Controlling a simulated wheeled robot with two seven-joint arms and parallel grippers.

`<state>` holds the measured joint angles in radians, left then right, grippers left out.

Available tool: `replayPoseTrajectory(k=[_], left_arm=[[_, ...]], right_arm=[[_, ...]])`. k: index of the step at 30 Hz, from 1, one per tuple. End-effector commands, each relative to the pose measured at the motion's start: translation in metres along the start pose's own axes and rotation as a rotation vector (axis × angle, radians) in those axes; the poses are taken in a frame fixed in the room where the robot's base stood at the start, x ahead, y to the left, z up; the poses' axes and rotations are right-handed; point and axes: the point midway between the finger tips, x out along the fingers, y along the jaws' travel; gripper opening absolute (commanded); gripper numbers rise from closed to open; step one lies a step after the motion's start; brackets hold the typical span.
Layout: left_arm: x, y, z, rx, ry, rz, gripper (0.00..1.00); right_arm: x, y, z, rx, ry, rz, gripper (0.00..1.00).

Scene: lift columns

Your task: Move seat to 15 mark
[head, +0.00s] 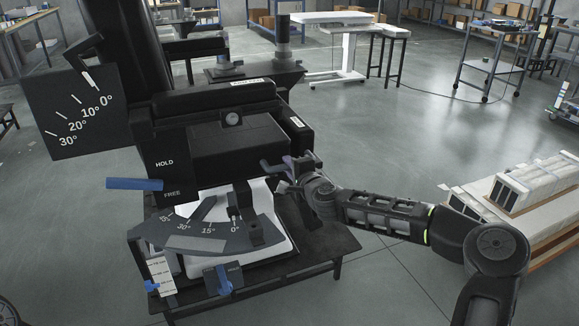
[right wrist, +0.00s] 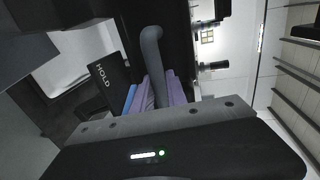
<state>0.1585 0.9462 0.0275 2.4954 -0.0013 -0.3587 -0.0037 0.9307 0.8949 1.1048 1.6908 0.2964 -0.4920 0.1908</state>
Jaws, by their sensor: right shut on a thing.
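A black machine (head: 235,145) with a bulky block-shaped body stands in front of me. I cannot tell for sure which part is the seat. Its lower arc scale (head: 190,237) is marked 0, 15, 30 and 45 degrees, and an upright dark pointer (head: 235,205) stands close to the 0 mark. My right gripper (head: 287,170) is at the machine's right side. In the right wrist view, its purple fingers (right wrist: 172,90) are shut on a grey curved handle (right wrist: 151,60). The handle's lower end is hidden between the fingers. My left gripper is not in view.
An upper scale plate (head: 75,110) reads 0 to 30 degrees, its white mark near 0. A blue lever (head: 135,184) sits beside HOLD and FREE labels; another blue lever (head: 222,280) is below. A pallet of boxes (head: 535,200) stands right.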

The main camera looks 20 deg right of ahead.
Motion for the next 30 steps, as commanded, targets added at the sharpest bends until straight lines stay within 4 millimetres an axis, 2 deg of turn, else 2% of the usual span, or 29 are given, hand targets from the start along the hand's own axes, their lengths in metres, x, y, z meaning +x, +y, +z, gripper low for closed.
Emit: replayPoseTrajectory(k=[12,14,24,27,30], left_arm=[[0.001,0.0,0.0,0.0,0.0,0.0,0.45],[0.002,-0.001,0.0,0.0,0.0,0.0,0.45],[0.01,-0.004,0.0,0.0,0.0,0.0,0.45],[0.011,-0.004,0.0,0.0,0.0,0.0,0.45],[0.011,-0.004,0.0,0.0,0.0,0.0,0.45]], right_arm=[[-0.001,0.001,0.005,0.002,0.009,0.002,0.0],[-0.002,0.002,0.013,0.004,0.021,0.003,0.0],[-0.018,0.006,0.077,0.048,0.194,0.003,0.0],[-0.021,0.006,0.085,0.052,0.232,0.003,0.0],[-0.023,0.006,0.084,0.053,0.253,0.002,0.0]])
